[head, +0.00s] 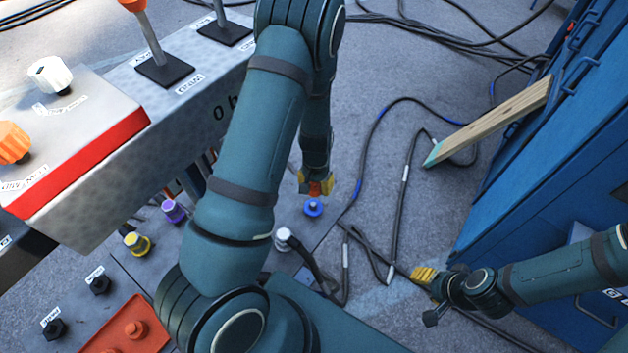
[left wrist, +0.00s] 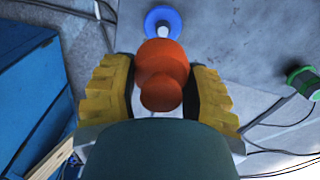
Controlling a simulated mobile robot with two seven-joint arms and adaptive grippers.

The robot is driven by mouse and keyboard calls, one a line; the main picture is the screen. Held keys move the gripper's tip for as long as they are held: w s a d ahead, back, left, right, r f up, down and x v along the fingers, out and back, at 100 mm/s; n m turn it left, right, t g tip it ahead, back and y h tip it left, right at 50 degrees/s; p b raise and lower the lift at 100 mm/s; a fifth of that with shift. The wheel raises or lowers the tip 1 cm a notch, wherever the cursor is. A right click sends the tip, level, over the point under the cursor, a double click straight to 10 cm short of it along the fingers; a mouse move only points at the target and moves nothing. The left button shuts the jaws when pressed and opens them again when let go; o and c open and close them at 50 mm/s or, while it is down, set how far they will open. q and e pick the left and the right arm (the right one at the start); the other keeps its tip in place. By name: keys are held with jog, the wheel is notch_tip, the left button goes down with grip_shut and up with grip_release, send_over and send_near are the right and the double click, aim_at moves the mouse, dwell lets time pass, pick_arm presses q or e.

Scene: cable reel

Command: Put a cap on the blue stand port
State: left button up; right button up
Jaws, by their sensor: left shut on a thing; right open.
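The blue stand port (head: 313,208) is a blue disc. It also shows in the left wrist view (left wrist: 156,16), with a pale stub in its middle. My left gripper (head: 317,183) is shut on an orange cap (left wrist: 163,72), held between its yellow fingers. In the left wrist view the cap's far end is just short of the port's stub and in line with it; I cannot tell whether they touch. My right gripper (head: 428,285) has yellow finger pads and is open and empty, away from the port at the lower right.
A yellow port (head: 137,243), a purple port (head: 173,211) and a pale port with a black cable (head: 283,238) are nearby. A green port (left wrist: 303,82) stands at the right. Cables lie on the floor. A wooden plank (head: 495,118) leans on the blue cabinet (head: 560,190).

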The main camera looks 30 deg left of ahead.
aim_at(314, 202)
pick_arm(q)
jog(key=shift+s+a+f, duration=0.1)
jog(key=shift+a+f, duration=0.1)
jog(key=shift+f, duration=0.25)
jog(key=shift+f+b, duration=0.7)
jog(key=shift+f, duration=0.05)
notch_tip(314, 202, down, 7)
jog(key=b, duration=0.5)
jog(key=shift+f+b, duration=0.3)
jog(key=shift+b, duration=0.15)
jog(key=o, duration=1.2)
notch_tip(314, 202, up, 12)
jog(key=shift+r, duration=0.1)
